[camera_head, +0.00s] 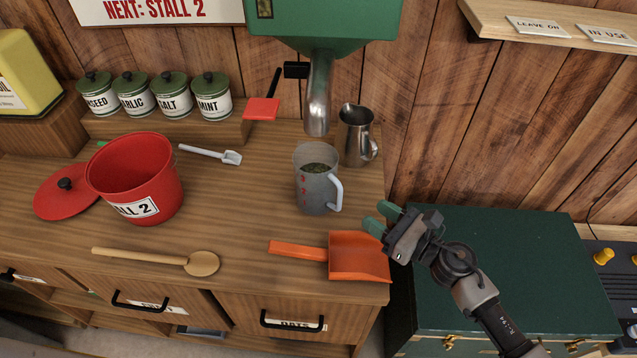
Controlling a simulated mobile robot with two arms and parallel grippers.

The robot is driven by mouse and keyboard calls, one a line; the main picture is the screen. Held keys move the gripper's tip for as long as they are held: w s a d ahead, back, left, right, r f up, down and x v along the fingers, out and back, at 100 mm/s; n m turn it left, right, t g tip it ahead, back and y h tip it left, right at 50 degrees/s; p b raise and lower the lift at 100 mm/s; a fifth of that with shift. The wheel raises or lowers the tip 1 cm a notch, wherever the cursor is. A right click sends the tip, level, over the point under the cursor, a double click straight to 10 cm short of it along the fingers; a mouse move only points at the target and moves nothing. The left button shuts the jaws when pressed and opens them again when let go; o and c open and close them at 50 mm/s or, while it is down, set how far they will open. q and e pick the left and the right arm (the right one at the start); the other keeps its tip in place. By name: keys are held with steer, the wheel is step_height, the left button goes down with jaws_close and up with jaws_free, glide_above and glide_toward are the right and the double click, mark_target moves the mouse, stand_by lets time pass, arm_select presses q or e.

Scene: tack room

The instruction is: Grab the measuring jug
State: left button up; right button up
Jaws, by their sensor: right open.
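The measuring jug (314,190) is grey with red marks and a pale handle on its right side. It stands upright on the wooden counter (235,215) below a metal spout, with dark green contents inside. My right gripper (381,218), with green fingertips, is open and empty. It is to the right of the jug and apart from its handle, near the counter's right edge. My left gripper is not in view.
A steel pitcher (354,142) stands just behind the jug, close to it. The green dispenser's spout (318,95) hangs above. An orange scoop (358,257) lies in front, near my right gripper. A red pot (135,185) and wooden spoon (200,263) are left.

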mark_target(340, 191)
steer(key=x, duration=0.2)
steer(key=p+x, duration=0.1)
steer(key=x, duration=0.2)
steer(key=shift+a+r, duration=0.15)
steer(key=shift+r, duration=0.1)
steer(key=p+x, duration=0.1)
steer(key=x, duration=0.1)
steer(key=p+x, duration=0.1)
steer(key=x, duration=0.1)
steer(key=shift+a, duration=0.4)
steer(key=shift+s+d, duration=0.1)
steer(key=shift+d, duration=0.05)
steer(key=shift+c, duration=0.9)
jaws_close()
